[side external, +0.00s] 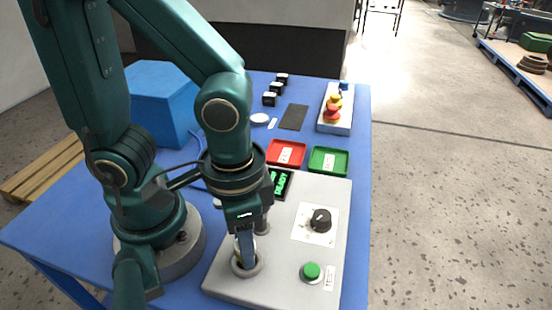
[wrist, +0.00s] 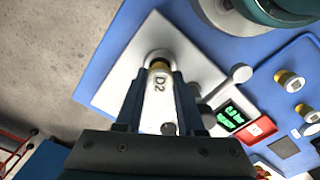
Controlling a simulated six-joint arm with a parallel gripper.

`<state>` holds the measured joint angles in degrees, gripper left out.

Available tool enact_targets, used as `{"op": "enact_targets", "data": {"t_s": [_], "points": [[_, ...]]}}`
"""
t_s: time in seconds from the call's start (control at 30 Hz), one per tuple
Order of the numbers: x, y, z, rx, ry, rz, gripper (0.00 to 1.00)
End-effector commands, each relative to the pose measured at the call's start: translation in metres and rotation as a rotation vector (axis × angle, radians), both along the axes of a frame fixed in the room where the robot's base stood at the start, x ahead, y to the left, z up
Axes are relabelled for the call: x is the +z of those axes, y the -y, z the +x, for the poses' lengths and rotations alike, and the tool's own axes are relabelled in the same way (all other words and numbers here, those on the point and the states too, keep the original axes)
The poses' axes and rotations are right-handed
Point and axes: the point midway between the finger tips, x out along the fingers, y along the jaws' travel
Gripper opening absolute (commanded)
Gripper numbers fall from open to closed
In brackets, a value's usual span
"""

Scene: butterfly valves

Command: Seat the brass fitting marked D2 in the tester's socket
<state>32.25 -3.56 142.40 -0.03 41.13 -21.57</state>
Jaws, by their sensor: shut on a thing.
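The fitting marked D2 (wrist: 160,88) has a pale body with black lettering and a brass-coloured far end. My gripper (wrist: 158,76) is shut on it, one finger on each side. In the side view my gripper (side external: 245,242) points down at the tester's socket (side external: 246,269), a round grey ring at the near left of the tester (side external: 275,242). The brass end overlaps the socket ring (wrist: 158,53) in the wrist view. The fingers hide most of the fitting from the side, so I cannot tell how deep it sits.
The tester carries a green-lit display (side external: 281,183), a black knob (side external: 320,220), a green button (side external: 311,271) and a grey post beside my gripper. A red tray (side external: 286,153) and a green tray (side external: 328,161) lie behind it. A blue box (side external: 160,100) stands at back left.

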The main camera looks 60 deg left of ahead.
Motion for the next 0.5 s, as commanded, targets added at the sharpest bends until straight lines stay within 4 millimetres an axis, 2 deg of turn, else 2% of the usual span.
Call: {"op": "enact_targets", "data": {"t_s": [0.5], "points": [[-0.0057, -0.0003, -0.0006, 0.0, -0.002, 0.001, 0.0]]}}
